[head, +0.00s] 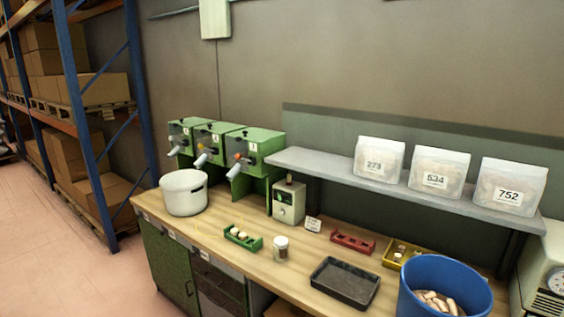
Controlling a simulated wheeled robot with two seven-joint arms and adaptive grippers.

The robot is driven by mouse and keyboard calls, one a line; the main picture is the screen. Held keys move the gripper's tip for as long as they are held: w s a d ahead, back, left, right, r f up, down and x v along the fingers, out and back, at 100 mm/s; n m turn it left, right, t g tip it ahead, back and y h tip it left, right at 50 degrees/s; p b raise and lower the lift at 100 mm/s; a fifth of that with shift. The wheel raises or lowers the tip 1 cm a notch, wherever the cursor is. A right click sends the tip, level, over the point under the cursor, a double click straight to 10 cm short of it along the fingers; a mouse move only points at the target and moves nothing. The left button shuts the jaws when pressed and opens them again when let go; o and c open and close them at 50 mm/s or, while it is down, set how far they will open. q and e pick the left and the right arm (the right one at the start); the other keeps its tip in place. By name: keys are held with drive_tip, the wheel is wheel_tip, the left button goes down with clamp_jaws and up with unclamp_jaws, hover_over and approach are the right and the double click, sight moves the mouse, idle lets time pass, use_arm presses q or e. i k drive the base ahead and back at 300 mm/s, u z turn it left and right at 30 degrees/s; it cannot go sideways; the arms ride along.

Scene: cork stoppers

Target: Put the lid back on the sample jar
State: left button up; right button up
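A small clear jar (281,250), which looks like the sample jar, stands upright near the front of the wooden workbench (218,230). Its top looks pale, but it is too small to tell whether that is a lid or the open mouth. I cannot make out a separate lid anywhere on the bench. Neither of my grippers shows in the head view.
Around the jar are a green rack (243,238), a small card (313,224), a red rack (353,242) and a dark tray (345,283). A white pot (184,192), a green-white device (289,203), a yellow tray (393,262) and a blue bucket (430,273) of corks stand farther off.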

sight(280, 255)
drive_tip(key=u, duration=1.8)
drive_tip(key=i, duration=2.2)
drive_tip(key=z, duration=3)
